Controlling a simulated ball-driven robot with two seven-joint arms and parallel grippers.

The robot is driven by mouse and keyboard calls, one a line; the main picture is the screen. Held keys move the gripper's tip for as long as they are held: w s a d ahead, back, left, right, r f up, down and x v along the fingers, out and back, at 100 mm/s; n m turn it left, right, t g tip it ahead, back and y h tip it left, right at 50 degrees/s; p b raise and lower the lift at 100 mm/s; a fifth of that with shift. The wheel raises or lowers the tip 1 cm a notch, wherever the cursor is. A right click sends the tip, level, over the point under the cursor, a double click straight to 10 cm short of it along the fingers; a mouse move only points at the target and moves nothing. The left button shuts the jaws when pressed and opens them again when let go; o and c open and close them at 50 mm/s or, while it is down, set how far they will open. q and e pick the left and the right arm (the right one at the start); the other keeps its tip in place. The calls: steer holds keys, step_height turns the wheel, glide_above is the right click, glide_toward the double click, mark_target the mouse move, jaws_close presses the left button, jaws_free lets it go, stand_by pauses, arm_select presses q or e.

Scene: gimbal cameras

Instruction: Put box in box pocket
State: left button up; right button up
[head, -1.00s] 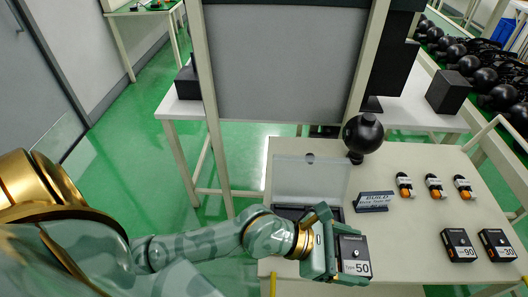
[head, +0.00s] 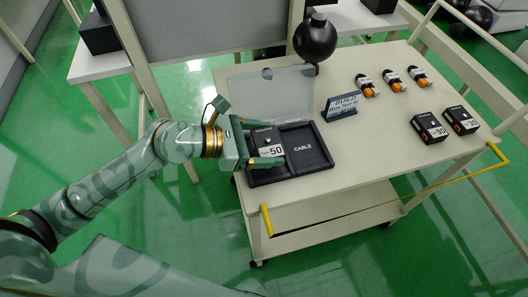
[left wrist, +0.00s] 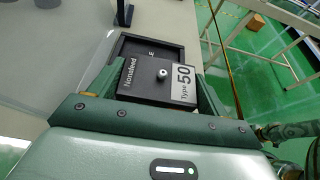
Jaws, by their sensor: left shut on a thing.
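My left gripper (head: 262,148) is shut on the black box labelled Type 50 (head: 267,141). The box also shows between the fingers in the left wrist view (left wrist: 158,80). The gripper holds it over the left part of the black case (head: 318,162). I cannot tell whether the box touches the case floor. The right pocket of the case is marked CABLE and looks empty. The case's clear lid (head: 272,92) stands open behind it. My right gripper is not in view.
A BUILD sign (head: 341,107) stands right of the case. Boxes marked 90 (head: 430,126) and 30 (head: 461,120) and several orange-tipped items (head: 393,80) lie further right. A black sphere (head: 315,38) stands at the back. The cart (head: 375,140) has free room in the middle.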

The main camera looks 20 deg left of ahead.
mark_target(262, 151)
arm_select(q)
steer(key=shift+w+a+f, duration=0.3)
steer(key=shift+f, duration=0.3)
steer(key=f+b, duration=0.1)
steer(key=f, duration=0.1)
steer(key=f+b, duration=0.1)
steer(key=b, duration=0.1)
steer(key=shift+w+a+f, duration=0.2)
steer(key=shift+f, duration=0.2)
steer(key=shift+r, duration=0.2)
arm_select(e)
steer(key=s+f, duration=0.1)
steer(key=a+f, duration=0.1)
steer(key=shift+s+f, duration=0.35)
arm_select(q)
steer(key=shift+f, duration=0.1)
steer(key=o, duration=0.8)
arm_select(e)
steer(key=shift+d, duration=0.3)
